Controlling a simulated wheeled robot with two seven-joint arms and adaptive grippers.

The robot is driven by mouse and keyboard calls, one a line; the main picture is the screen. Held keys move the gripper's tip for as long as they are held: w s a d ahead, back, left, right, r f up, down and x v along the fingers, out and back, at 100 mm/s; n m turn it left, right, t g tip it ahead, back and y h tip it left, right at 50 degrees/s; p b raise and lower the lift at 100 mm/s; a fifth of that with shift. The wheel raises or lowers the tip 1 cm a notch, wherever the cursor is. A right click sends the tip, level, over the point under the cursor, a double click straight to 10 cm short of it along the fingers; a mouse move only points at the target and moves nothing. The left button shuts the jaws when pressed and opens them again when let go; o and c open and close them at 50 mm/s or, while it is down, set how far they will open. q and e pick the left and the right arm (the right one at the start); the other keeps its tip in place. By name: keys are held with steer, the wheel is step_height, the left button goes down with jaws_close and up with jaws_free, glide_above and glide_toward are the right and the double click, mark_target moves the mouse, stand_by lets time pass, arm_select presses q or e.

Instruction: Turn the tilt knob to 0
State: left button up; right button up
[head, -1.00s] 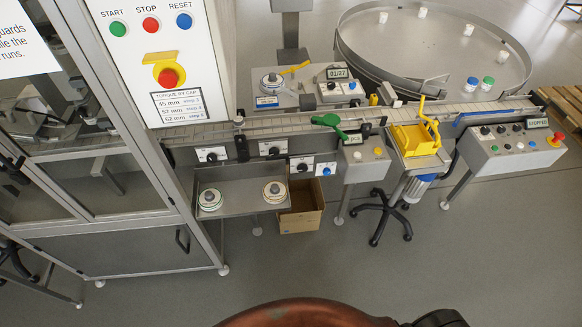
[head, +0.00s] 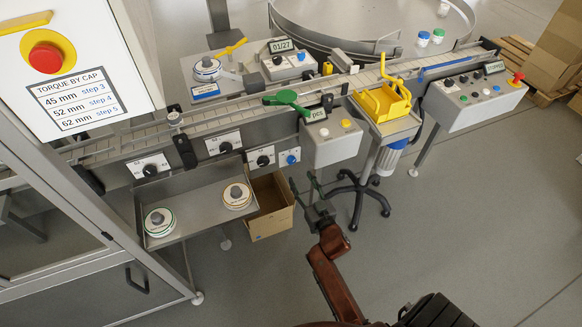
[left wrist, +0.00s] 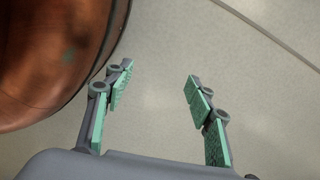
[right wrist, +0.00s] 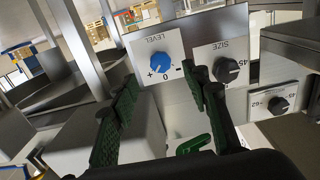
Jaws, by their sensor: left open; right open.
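Several dial plates line the conveyor front in the head view: a left black knob (head: 150,170), a middle black knob (head: 225,147), a right black knob (head: 263,160) and a blue knob (head: 290,159). None reads as tilt; I cannot tell which is the tilt knob. In the right wrist view, the blue knob (right wrist: 157,67) is marked LEVEL, and a black knob (right wrist: 226,70) SIZE. My right gripper (head: 303,183) is open and empty, below and right of the blue knob. My left gripper (left wrist: 160,74) is open and empty above bare floor.
A cardboard box (head: 268,212) stands on the floor. Open floor lies in front.

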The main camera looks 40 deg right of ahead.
mark_target(293, 163)
steer(key=b+x, duration=0.2)
steer(key=x, duration=0.4)
steer(key=shift+w+d+r, duration=0.1)
steer(key=shift+w+d, duration=0.05)
steer(key=shift+w, duration=0.15)
arm_select(q)
steer(key=w+r, duration=0.4)
steer(key=shift+w+d+r, duration=0.15)
steer(key=shift+d+r, duration=0.25)
steer(key=shift+d, duration=0.05)
arm_select(e)
steer(key=shift+w+d+r, duration=0.1)
steer(key=shift+w+d, duration=0.05)
steer(key=shift+w, duration=0.35)
steer(key=shift+c, duration=0.5)
steer(key=c, duration=1.1)
steer(key=shift+o, duration=0.2)
